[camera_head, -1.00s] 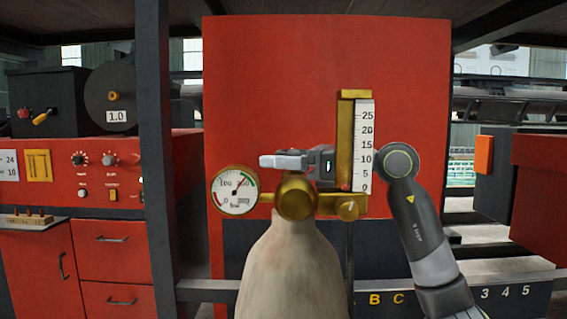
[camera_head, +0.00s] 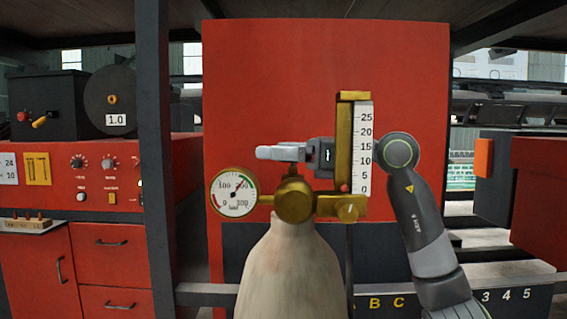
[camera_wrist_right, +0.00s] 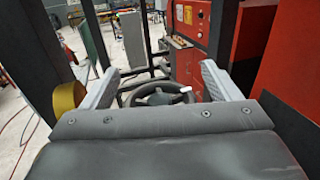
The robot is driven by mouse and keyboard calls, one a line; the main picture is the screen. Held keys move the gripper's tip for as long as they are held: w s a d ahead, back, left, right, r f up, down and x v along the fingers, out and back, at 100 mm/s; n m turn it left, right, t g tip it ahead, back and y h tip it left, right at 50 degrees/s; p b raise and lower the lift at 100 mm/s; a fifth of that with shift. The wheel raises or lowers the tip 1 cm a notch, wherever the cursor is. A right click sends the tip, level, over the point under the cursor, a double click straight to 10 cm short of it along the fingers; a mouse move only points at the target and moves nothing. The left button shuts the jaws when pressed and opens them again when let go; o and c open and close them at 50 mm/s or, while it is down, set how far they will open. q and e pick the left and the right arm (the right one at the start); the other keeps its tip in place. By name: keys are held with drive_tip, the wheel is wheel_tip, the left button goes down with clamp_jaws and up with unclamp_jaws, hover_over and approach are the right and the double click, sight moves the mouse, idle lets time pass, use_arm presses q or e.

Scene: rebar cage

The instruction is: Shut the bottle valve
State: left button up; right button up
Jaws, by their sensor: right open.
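The gas bottle (camera_head: 290,270) stands upright in the middle of the head view, with a brass valve body (camera_head: 295,200) on its top. A dark, spoked handwheel (camera_wrist_right: 155,93) shows in the right wrist view, framed between the fingertips; in the head view it is not visible, apparently behind the gripper. My right gripper (camera_head: 282,153) is level, points left and hangs just above the brass valve. Its two fingers also show in the right wrist view (camera_wrist_right: 155,80), apart, with no contact on the wheel visible. My left gripper is out of view.
A round gauge (camera_head: 233,194) sits left of the valve. A brass flowmeter with a white scale (camera_head: 363,148) rises on the right, in front of my right arm. A red panel (camera_head: 270,80) stands behind. A dark post (camera_head: 155,150) is at the left.

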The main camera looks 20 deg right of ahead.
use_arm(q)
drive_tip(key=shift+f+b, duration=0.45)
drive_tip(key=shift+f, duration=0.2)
use_arm(e)
wheel_tip(320, 180, up, 8)
drive_tip(key=shift+f, duration=0.1)
